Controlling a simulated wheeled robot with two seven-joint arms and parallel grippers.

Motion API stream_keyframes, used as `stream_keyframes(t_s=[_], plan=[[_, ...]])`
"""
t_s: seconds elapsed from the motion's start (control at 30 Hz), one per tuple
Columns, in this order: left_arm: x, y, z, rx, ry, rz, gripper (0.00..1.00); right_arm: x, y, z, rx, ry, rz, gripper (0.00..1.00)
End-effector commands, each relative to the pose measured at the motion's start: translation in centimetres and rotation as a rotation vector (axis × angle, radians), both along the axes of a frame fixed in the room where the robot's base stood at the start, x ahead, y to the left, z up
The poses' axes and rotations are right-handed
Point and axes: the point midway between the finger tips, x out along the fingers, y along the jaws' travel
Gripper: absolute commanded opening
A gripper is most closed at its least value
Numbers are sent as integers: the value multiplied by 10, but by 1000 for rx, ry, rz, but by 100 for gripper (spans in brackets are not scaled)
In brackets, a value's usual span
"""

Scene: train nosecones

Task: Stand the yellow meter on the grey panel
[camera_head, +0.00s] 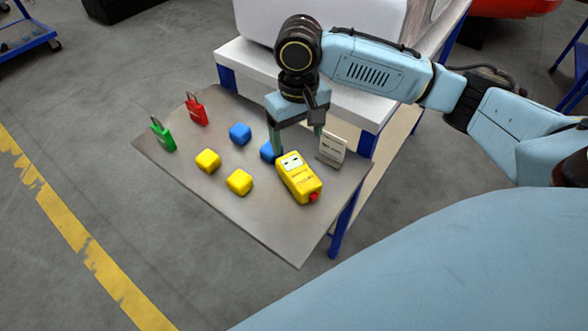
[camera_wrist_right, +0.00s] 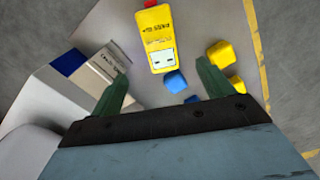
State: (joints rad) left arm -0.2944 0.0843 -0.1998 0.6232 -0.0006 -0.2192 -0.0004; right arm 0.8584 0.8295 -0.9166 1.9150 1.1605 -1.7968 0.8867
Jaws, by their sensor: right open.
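The yellow meter (camera_head: 299,178) lies on the grey panel (camera_head: 265,228), its pale display toward my right gripper and a red part at its other end. It also shows in the right wrist view (camera_wrist_right: 154,32), display end nearest the gripper. My right gripper (camera_head: 296,138) is open and empty, just behind and above the meter's display end. In the right wrist view, its green fingers (camera_wrist_right: 162,76) are spread apart with the meter beyond them. My left gripper is in neither view.
A cream block (camera_head: 332,150) stands close right of the meter. Two blue cubes (camera_head: 240,133) and two yellow cubes (camera_head: 239,181) are left of it. Green (camera_head: 162,135) and red (camera_head: 196,109) padlocks are at far left. The panel's front corner is clear.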

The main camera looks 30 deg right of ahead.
Motion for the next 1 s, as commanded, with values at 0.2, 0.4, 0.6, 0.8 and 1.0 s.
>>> stream_keyframes(t_s=[0.2, 0.4, 0.6, 0.8, 1.0], plan=[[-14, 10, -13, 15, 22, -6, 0, -1, 0, -47, 0, 3, 2, 80], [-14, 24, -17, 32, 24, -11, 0, -1, 0, -68, 1, 1, 2, 80], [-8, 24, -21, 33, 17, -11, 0, -2, 0, -79, 1, 0, 3, 80], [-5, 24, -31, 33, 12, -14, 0, -4, 0, -110, 0, 1, 3, 80], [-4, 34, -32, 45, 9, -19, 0, -4, 0, -122, 0, -1, 5, 80]])
